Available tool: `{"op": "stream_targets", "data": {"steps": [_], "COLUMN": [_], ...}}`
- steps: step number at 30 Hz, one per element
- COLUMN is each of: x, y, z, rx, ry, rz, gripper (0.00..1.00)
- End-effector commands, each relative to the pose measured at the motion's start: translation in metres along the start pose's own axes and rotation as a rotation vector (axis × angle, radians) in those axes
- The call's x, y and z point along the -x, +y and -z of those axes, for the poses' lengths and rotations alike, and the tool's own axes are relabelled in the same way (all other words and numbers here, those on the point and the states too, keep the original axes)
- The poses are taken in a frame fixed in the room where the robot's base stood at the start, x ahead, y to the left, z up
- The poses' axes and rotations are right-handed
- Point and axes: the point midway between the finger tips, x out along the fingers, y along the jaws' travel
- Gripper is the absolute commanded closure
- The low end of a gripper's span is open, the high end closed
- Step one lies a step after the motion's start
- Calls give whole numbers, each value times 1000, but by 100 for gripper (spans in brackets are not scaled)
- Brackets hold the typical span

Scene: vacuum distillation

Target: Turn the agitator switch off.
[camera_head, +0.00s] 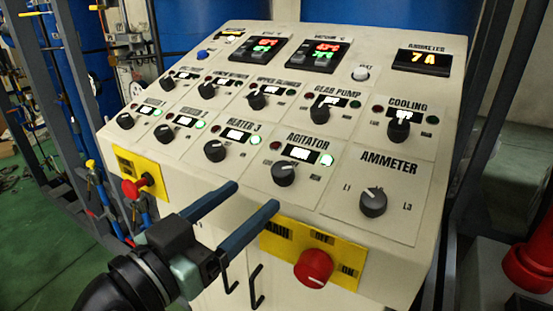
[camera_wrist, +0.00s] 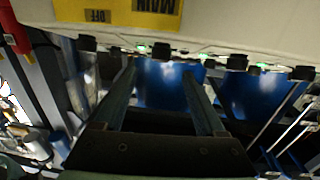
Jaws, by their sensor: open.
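The agitator switch (camera_head: 284,174) is a round black knob on the sloped control panel (camera_head: 420,210), under the label AGITATOR. A lit white display and a glowing green lamp (camera_head: 326,160) sit just above it; the red lamp on its left looks dark. My gripper (camera_head: 257,198) is open and empty, in front of the panel's lower edge, below and to the left of the agitator knob, apart from it. In the wrist view my two fingers (camera_wrist: 162,70) point toward the panel's edge, with nothing between them. The agitator knob cannot be told apart there.
A red main switch (camera_head: 313,268) on a yellow plate is right of my gripper. The Heater 3 knob (camera_head: 215,150) and ammeter knob (camera_head: 373,202) flank the agitator knob. Black handles (camera_head: 257,287) are on the front below.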

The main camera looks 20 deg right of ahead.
Motion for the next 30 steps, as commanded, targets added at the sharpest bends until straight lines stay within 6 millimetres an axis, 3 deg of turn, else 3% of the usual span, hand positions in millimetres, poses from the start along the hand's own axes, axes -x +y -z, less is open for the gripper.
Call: {"op": "stream_targets", "data": {"steps": [6,12,18,26,30], "x": [-48,-80,-93,-94,-94], "y": [1,0,0,0,0], "z": [2,2,1,0,0], "rx": [1,0,0,-1,-1], "ry": [-2,0,0,0,0], "rz": [-3,-1,2,2,2], "gripper": [27,27,27,27,49]}}
